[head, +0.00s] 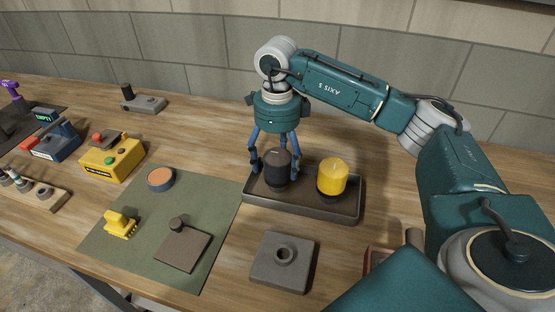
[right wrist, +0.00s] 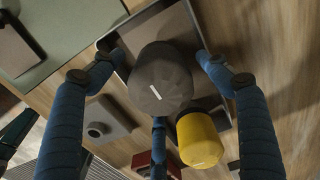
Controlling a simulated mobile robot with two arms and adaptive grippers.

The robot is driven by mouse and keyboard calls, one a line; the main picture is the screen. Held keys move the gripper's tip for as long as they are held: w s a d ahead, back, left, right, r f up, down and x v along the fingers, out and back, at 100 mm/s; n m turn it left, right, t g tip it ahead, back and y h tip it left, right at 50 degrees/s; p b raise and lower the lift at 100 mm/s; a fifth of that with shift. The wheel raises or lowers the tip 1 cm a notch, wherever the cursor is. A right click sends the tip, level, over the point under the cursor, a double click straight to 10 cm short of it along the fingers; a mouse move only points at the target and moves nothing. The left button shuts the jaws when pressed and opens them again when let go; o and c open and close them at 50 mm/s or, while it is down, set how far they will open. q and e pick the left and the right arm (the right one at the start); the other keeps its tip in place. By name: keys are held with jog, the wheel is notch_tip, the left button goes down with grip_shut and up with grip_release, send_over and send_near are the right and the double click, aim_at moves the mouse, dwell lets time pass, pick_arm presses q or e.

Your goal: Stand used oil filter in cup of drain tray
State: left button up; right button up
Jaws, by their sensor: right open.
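A dark grey oil filter (head: 278,168) stands upright at the left of the dark drain tray (head: 300,208). A yellow oil filter (head: 332,178) stands upright at the tray's right. My right gripper (head: 272,168) points down over the dark filter with its blue fingers spread around it. In the right wrist view the dark filter (right wrist: 160,80) sits between the open fingers, and the yellow filter (right wrist: 199,140) is beside it. The cups under the filters are hidden, so I cannot tell how each base is seated.
A green mat (head: 200,210) left of the tray holds a yellow part (head: 120,223), a round tin (head: 161,179) and a brown plate with a knob (head: 182,246). A grey block with a ring (head: 283,261) lies in front. A yellow button box (head: 112,157) stands at left.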

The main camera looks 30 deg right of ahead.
notch_tip(320, 180, up, 12)
dwell(0.6)
